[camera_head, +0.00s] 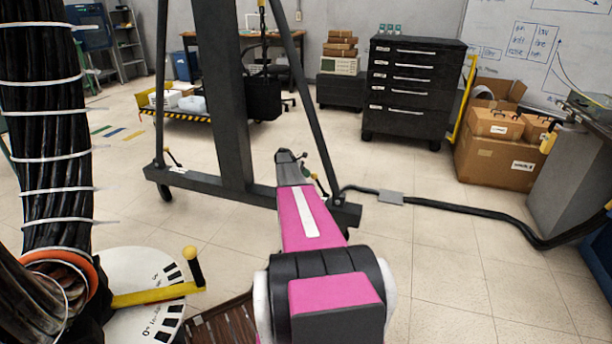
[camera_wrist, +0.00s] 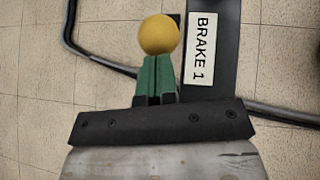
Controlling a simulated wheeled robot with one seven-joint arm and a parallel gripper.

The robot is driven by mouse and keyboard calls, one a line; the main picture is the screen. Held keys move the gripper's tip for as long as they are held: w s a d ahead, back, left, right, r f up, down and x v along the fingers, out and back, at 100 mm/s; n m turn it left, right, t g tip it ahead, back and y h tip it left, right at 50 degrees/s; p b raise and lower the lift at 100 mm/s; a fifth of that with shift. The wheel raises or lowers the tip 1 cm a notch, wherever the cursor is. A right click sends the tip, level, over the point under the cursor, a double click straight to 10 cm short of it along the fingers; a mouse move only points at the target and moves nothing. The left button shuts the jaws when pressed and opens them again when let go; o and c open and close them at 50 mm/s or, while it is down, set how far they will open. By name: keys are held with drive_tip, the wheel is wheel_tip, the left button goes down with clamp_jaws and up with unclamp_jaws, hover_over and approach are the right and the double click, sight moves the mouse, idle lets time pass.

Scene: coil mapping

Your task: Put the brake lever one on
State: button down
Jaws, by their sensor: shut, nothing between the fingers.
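The brake lever's round yellow knob (camera_wrist: 158,35) shows in the wrist view, just past the tips of my gripper. My gripper (camera_wrist: 156,60) has green fingers lying together, with nothing held between them. The fingers hide the lever's shaft, and I cannot tell whether they touch the knob. A white label reading BRAKE 1 (camera_wrist: 201,49) is on the dark frame foot right of the knob. In the head view my pink arm reaches toward the right foot of the dark wheeled frame (camera_head: 222,100); the fingers there are too small to judge.
A black cable (camera_head: 480,212) runs across the floor to the right. A coil bundle (camera_head: 48,120) and a yellow crank handle (camera_head: 158,294) stand at left. Another small lever (camera_head: 172,157) is on the frame's left foot. A dark drawer cabinet (camera_head: 412,90) and cardboard boxes (camera_head: 497,160) stand behind.

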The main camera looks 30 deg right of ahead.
drive_tip(key=s+d+r+t+y, duration=0.3)
drive_tip(key=s+d+r, duration=0.1)
drive_tip(key=s+d, duration=0.1)
drive_tip(key=shift+s+d, duration=0.35)
drive_tip(key=shift+s, duration=0.5)
drive_tip(key=v, duration=0.7)
drive_tip(key=shift+r, duration=0.25)
drive_tip(key=shift+a, duration=0.1)
